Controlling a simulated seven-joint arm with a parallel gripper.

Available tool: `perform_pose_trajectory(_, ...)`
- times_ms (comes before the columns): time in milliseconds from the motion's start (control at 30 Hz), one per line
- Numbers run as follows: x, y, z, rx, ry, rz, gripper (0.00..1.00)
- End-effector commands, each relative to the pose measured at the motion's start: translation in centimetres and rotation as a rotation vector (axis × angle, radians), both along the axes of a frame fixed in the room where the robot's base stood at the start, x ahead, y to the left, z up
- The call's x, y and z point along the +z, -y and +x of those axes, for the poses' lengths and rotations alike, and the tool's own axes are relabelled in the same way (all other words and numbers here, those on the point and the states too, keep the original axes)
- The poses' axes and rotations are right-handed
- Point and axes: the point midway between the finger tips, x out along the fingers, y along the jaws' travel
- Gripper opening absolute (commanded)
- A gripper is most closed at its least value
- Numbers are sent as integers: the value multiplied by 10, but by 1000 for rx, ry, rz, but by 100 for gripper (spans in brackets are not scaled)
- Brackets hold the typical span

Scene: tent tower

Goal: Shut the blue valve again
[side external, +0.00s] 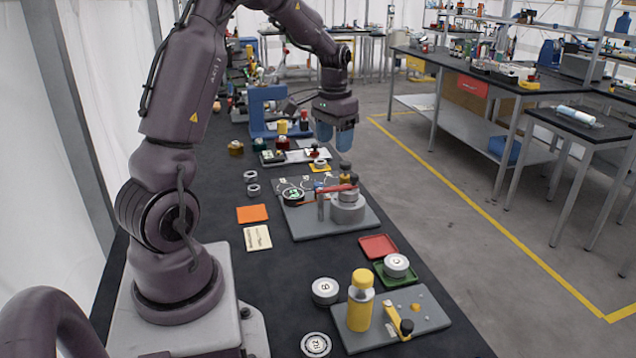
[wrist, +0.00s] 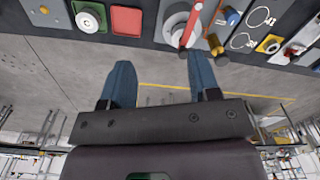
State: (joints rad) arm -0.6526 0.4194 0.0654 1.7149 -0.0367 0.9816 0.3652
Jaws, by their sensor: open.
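My gripper (side external: 334,140) hangs above the far end of a grey valve board (side external: 360,218), its two blue fingers apart and empty. In the wrist view the gripper (wrist: 160,64) has bare floor between its fingers. A small blue part (side external: 345,167) stands over a brass fitting (side external: 346,178) at the board's far right, below the fingers. A blue piece also shows in the wrist view (wrist: 233,18), near the brass fitting (wrist: 215,45). A red lever (side external: 328,192) lies across the board above a grey round body (side external: 347,208). I cannot tell the blue valve's handle angle.
A gauge (side external: 293,194) with a green display sits on the board's left. A blue press-like stand (side external: 266,108) is behind. The table's right edge is close to the board.

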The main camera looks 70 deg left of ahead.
Motion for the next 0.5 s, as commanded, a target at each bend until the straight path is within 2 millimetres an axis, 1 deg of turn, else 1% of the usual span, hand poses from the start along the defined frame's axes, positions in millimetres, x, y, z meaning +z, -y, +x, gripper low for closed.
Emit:
perform_pose_trajectory(33, -19, -28, 0, -3, -22, -12, 56)
perform_pose_trajectory(67, -28, -42, 0, -14, -30, -17, 56)
perform_pose_trajectory(100, -40, -61, -1, -32, -39, -22, 56)
perform_pose_trajectory(167, -58, -87, -4, -65, -51, -29, 56)
perform_pose_trajectory(200, -70, -103, -6, -94, -56, -32, 56)
perform_pose_trajectory(300, -92, -138, -8, -188, -60, -32, 56)
perform_pose_trajectory(367, -98, -152, -5, -259, -55, -20, 56)
perform_pose_trajectory(400, -96, -159, 0, -315, -48, -7, 56)
perform_pose_trajectory(500, -77, -171, 12, -445, -26, 38, 56)
